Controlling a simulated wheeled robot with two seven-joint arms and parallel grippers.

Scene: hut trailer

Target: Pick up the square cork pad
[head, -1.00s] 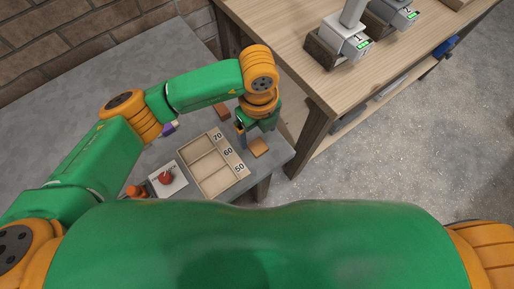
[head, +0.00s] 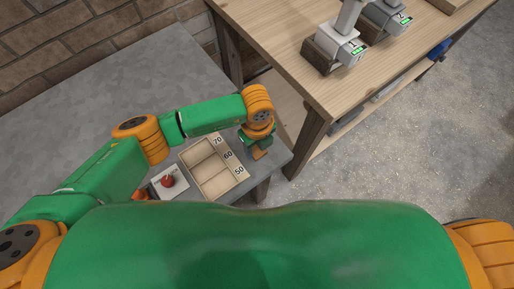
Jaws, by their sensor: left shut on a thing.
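The square cork pad (head: 261,154) is a small orange-brown piece near the front right corner of the grey table. My left gripper (head: 257,146) comes down on it from above and is shut on it. The wrist and fingers hide part of the pad, and I cannot tell whether it is clear of the table top. My right gripper is not in view.
A wooden tray (head: 222,191) with compartments marked 70, 60 and 50 lies just left of the gripper. Left of it is a white plate with a red button (head: 168,181). A wooden bench (head: 300,75) carrying grey devices (head: 340,45) stands at the upper right.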

